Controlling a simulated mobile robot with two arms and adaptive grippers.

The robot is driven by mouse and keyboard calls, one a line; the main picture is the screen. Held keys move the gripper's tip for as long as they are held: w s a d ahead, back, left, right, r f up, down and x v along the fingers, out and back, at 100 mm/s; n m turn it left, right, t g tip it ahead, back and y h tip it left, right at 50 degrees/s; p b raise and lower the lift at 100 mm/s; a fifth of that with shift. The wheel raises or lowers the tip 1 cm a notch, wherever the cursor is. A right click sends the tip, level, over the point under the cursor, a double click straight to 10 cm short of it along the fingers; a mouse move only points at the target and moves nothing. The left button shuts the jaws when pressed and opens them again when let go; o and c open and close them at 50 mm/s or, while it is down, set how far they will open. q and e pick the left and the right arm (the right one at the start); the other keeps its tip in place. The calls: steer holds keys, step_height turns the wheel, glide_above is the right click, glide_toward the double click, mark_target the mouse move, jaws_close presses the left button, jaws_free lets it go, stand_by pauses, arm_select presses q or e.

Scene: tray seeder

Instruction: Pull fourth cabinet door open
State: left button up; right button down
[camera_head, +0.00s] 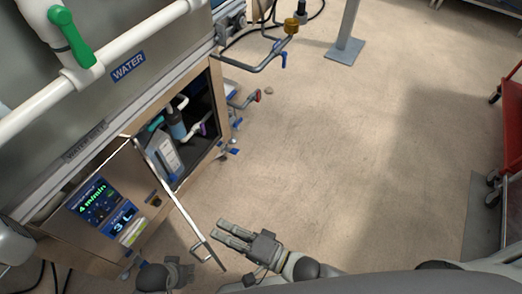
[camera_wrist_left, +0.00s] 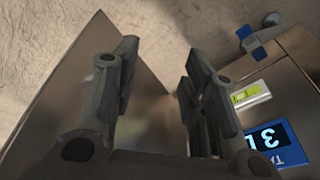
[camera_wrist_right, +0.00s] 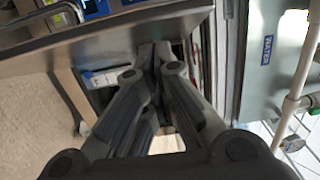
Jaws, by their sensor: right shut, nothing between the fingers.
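A cabinet door (camera_head: 176,198) stands swung out from the cabinet, seen nearly edge-on in the head view, with a bar handle (camera_head: 202,251) near its outer end. Its metal panel also shows in the left wrist view (camera_wrist_left: 88,85) and across the top of the right wrist view (camera_wrist_right: 110,38). My right gripper (camera_head: 222,232) is shut and empty, on the right side of the door near its outer part. My left gripper (camera_head: 180,272) is low, on the left side of the door near the handle; its fingers are apart in the left wrist view (camera_wrist_left: 160,55), with nothing seen held.
The open compartment (camera_head: 200,105) shows pumps and pipes inside. A panel with blue displays (camera_head: 105,205) is left of the door. Blue-handled valves and pipes (camera_head: 240,98) stick out beyond. A red cart (camera_head: 510,110) is at the right; the floor between is clear.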

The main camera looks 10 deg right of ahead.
stand_by(0.3)
steer(key=v, duration=1.2)
